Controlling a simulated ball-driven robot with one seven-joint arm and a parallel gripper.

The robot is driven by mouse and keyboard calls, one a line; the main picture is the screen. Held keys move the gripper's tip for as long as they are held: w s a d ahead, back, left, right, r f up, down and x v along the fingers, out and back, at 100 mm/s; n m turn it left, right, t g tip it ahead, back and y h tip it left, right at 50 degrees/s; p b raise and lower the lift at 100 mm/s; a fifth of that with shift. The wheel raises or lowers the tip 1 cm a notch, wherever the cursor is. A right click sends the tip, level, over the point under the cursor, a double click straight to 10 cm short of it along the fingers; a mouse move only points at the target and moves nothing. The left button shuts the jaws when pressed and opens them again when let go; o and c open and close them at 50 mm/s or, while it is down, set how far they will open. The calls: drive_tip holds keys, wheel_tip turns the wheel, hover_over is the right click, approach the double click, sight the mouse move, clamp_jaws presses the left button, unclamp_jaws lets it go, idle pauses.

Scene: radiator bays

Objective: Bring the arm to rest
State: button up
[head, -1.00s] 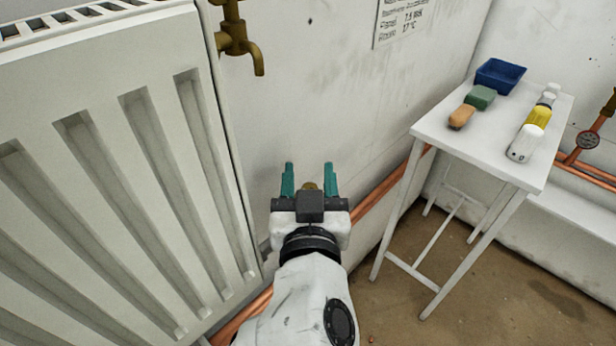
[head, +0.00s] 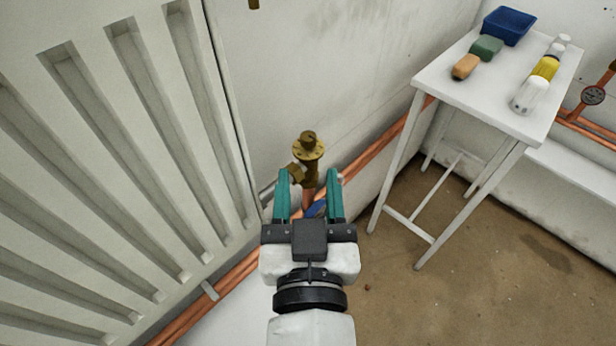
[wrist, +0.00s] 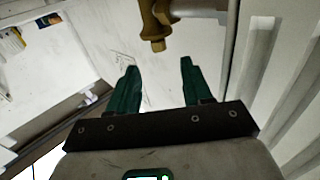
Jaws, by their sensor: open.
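My gripper (head: 307,190) is open, with two teal fingers apart and nothing between them that it holds. In the head view it points up the picture, just below the brass radiator valve (head: 308,148). The valve stands beyond the fingertips, and part of its lower body and pipe shows between the fingers. In the wrist view the fingers (wrist: 154,80) are apart and a brass fitting (wrist: 155,22) lies beyond them. I cannot tell how far the fingers are from the valve.
A white radiator (head: 110,170) fills the left. Copper pipes (head: 385,150) run low along the wall. Brown floor (head: 480,290) is clear.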

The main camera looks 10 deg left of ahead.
idle(0.3)
drive_tip(key=d+f+m+g+h, duration=0.3)
drive_tip(key=d+f+g, duration=0.5)
drive_tip(key=d+f, duration=0.95)
drive_tip(key=s+d+f+n+g, duration=0.1)
drive_tip(key=s+d+f+g, duration=0.8)
drive_tip(key=s+d+f, duration=0.45)
drive_tip(key=s+r+p, duration=0.2)
drive_tip(key=r+p, duration=0.6)
drive_tip(key=p, duration=0.1)
drive_tip(key=s+a+r+y+p, duration=0.1)
drive_tip(key=r+p, duration=0.8)
drive_tip(key=shift+s+r+p, duration=0.15)
drive_tip(key=shift+s+p, duration=0.2)
drive_tip(key=shift+s, duration=0.05)
drive_tip(key=shift+a, duration=0.1)
